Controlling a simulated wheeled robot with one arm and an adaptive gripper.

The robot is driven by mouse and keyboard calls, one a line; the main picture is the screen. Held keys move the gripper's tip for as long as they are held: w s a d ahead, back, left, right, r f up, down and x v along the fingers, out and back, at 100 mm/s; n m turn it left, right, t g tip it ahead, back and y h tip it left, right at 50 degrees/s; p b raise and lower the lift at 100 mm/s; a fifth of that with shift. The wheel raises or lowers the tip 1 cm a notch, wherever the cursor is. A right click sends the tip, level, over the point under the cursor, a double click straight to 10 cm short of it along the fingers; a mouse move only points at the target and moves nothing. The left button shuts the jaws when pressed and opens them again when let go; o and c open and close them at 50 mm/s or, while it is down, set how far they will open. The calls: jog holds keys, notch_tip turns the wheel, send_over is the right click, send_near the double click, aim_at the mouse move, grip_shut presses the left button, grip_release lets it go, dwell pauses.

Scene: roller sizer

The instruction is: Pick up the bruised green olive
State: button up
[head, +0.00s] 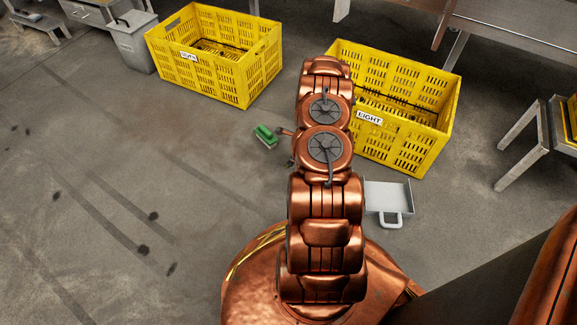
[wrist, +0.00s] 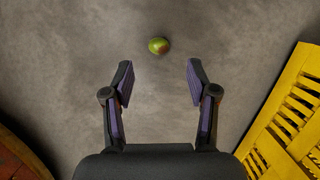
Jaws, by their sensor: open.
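The bruised green olive (wrist: 159,46) lies on the grey concrete floor in the wrist view, green with a reddish-brown patch on its lower side. My gripper (wrist: 159,80) is open and empty, its two purple-padded fingers apart. The olive shows just beyond the fingertips, centred between them, and is not touched. How high the fingers are above the floor I cannot tell. In the head view my copper arm hides most of the gripper, and I cannot make out the olive there.
A yellow crate labelled EIGHT (head: 420,150) stands right of my arm, and its side shows in the wrist view (wrist: 265,150). Another yellow crate (head: 205,80) stands back left. A green brush (head: 265,137) and a grey dustpan (head: 388,197) lie on the floor. The left floor is mostly clear.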

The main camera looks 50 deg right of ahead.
jog(key=shift+b+x, duration=1.6)
jog(key=shift+x, duration=1.1)
jog(key=shift+w, duration=0.1)
jog(key=shift+c, duration=0.3)
jog(key=c, duration=0.8)
jog(key=shift+o, duration=0.2)
